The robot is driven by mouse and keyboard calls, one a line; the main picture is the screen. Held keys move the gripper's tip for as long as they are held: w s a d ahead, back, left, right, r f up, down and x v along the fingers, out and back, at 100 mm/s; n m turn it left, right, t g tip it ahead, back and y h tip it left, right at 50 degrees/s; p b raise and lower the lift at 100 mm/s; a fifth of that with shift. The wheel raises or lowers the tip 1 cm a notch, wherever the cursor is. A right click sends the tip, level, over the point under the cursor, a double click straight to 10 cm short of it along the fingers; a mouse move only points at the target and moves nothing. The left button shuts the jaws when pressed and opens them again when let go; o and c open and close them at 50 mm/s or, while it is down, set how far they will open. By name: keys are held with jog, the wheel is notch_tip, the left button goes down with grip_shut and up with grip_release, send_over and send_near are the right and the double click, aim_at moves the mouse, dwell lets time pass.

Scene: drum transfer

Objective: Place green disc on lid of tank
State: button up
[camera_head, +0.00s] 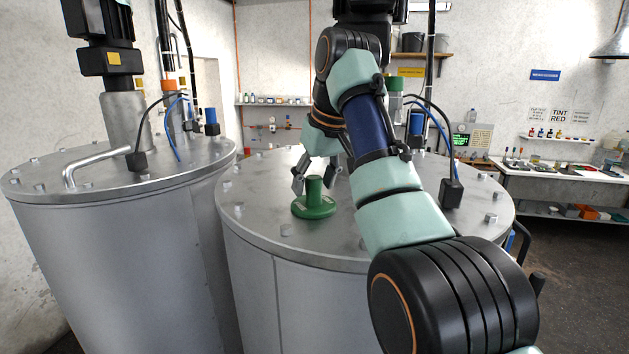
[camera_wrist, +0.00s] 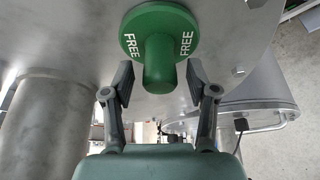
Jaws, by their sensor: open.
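The green disc (camera_head: 314,207) has an upright knob and stands on the lid (camera_head: 262,225) of the middle tank, near its front left edge. The disc also shows in the wrist view (camera_wrist: 159,30), with the word FREE on it in white. My gripper (camera_head: 312,176) is just behind the knob in the head view, partly hidden by the knob and my arm. In the wrist view my gripper (camera_wrist: 160,85) is open, with one finger on each side of the knob's end. I see gaps between the fingers and the knob.
Bolts ring the lid, and a black box (camera_head: 452,193) with cables stands on its right part. A second tank (camera_head: 115,190) with a bent pipe handle is at left. A workbench (camera_head: 560,180) stands along the right wall. The lid's front is clear.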

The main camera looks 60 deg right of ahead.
jog(key=p+v, duration=0.2)
jog(key=v, duration=1)
